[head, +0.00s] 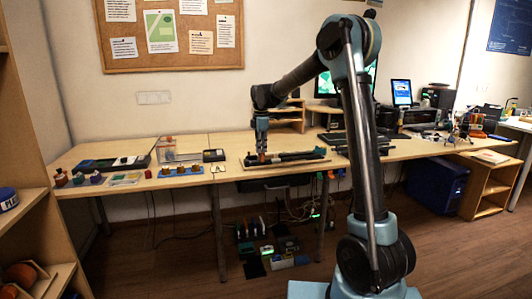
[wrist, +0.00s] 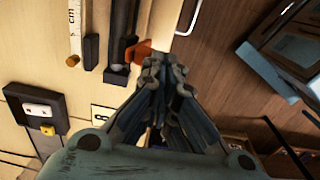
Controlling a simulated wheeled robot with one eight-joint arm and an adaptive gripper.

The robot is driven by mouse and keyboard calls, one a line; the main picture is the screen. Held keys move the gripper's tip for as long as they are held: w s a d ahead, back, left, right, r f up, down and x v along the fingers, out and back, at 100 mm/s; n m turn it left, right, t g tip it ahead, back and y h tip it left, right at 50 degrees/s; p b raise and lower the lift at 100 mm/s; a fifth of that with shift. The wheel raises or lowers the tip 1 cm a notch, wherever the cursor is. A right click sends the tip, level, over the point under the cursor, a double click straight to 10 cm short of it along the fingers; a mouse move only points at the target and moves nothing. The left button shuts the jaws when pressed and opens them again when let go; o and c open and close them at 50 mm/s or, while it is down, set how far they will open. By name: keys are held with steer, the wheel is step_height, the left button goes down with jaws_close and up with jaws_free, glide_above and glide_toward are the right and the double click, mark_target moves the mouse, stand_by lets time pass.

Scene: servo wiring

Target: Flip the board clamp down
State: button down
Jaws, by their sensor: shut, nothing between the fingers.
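My gripper (head: 262,151) points down over the front of the long workbench, at the left end of a wooden board carrying dark bars (head: 290,158). In the wrist view my gripper (wrist: 160,62) is shut and empty, its fingertips together. They are right beside a small orange piece (wrist: 138,50) at the end of a long black bar (wrist: 121,35). The orange piece may be the board clamp, but I cannot tell for sure. My fingers partly cover it, and I cannot tell whether they touch it or whether it is up or down.
A ruler marked cm (wrist: 73,25) and a shorter dark bar (wrist: 91,52) lie beside the black bar. A dark device with a white plate (wrist: 38,110) lies nearby. The bench's front edge runs close by, with a metal handle (wrist: 188,18) along it. Several small parts (head: 180,170) stand left on the bench.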

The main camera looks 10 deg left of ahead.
steer(key=shift+w+r, duration=0.2)
steer(key=shift+w, duration=0.3)
steer(key=shift+w+a, duration=0.4)
steer(key=shift+w, duration=0.2)
steer(key=shift+w+a, duration=0.4)
steer(key=shift+w, duration=0.2)
steer(key=shift+w+a+f, duration=0.15)
steer(key=shift+w+f, duration=0.05)
steer(key=shift+w, duration=0.3)
steer(key=shift+w+a+f, duration=0.2)
steer(key=shift+w, duration=0.35)
steer(key=shift+w+a+f, duration=0.15)
steer(key=shift+w+f, duration=0.05)
steer(key=shift+w, duration=0.3)
steer(key=shift+s+r, duration=0.1)
steer(key=shift+r, duration=0.15)
steer(key=shift+r, duration=0.65)
